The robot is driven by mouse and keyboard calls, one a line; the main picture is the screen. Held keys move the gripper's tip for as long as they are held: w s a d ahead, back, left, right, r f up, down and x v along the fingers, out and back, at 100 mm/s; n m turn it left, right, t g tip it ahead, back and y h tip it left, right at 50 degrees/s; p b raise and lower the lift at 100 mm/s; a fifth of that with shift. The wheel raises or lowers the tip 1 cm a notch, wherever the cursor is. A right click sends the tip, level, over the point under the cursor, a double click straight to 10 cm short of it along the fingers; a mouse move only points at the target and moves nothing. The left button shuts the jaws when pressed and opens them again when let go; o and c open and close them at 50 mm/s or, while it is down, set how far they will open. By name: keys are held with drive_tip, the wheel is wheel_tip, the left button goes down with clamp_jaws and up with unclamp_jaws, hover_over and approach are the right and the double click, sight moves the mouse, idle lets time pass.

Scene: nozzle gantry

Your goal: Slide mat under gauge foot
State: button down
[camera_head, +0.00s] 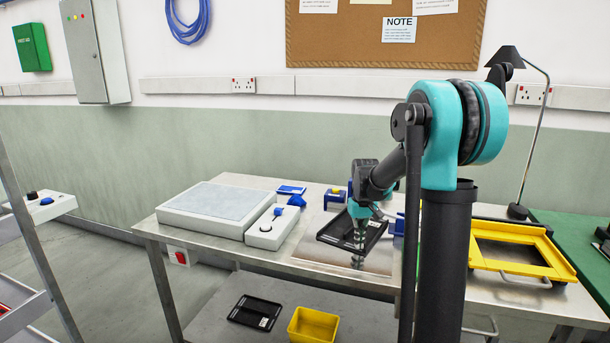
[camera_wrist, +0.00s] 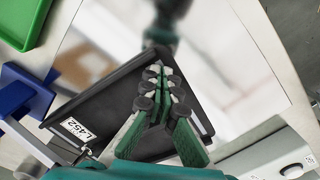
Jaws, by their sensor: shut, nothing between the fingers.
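A pale, glossy flat sheet (camera_head: 318,254), which may be the mat, lies on the metal bench; it fills much of the wrist view (camera_wrist: 235,65). A black shallow tray (camera_head: 331,234) with a white label reading L452 is at my gripper, and it shows in the wrist view (camera_wrist: 98,103) behind the fingers. My gripper (camera_head: 359,248) points down over the sheet; its fingers are shut with nothing between them, tips meeting in the wrist view (camera_wrist: 157,75). I cannot tell whether they touch the tray or sheet. I cannot make out the gauge foot for certain.
A grey flat-topped unit (camera_head: 212,208) and a control box (camera_head: 268,231) stand left on the bench. Small blue parts (camera_head: 291,190) sit behind. A yellow frame (camera_head: 560,262) is at right. Another black tray (camera_head: 254,312) and a yellow bin (camera_head: 313,325) are on the lower shelf.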

drive_tip(key=shift+w+d, duration=0.15)
drive_tip(key=shift+w, duration=0.1)
drive_tip(key=shift+w+d, duration=0.2)
drive_tip(key=shift+w, duration=0.1)
drive_tip(key=shift+w+d, duration=0.35)
drive_tip(key=shift+w, duration=0.15)
idle(0.4)
drive_tip(key=shift+s+a+r, duration=0.1)
drive_tip(key=shift+s+a, duration=0.3)
drive_tip(key=shift+s, duration=0.25)
drive_tip(key=shift+s+a, duration=0.4)
drive_tip(key=shift+s, duration=0.2)
wheel_tip(320, 180, up, 10)
idle(0.4)
drive_tip(key=s+f+m+t, duration=0.1)
drive_tip(key=s+f+t, duration=0.1)
drive_tip(key=s+f, duration=0.7)
drive_tip(key=s+d+f+m+t, duration=0.1)
drive_tip(key=s+f, duration=0.7)
drive_tip(key=s, duration=0.9)
drive_tip(key=shift+d+f+t, duration=0.15)
drive_tip(key=shift+f+t, duration=0.25)
drive_tip(key=shift+t, duration=0.2)
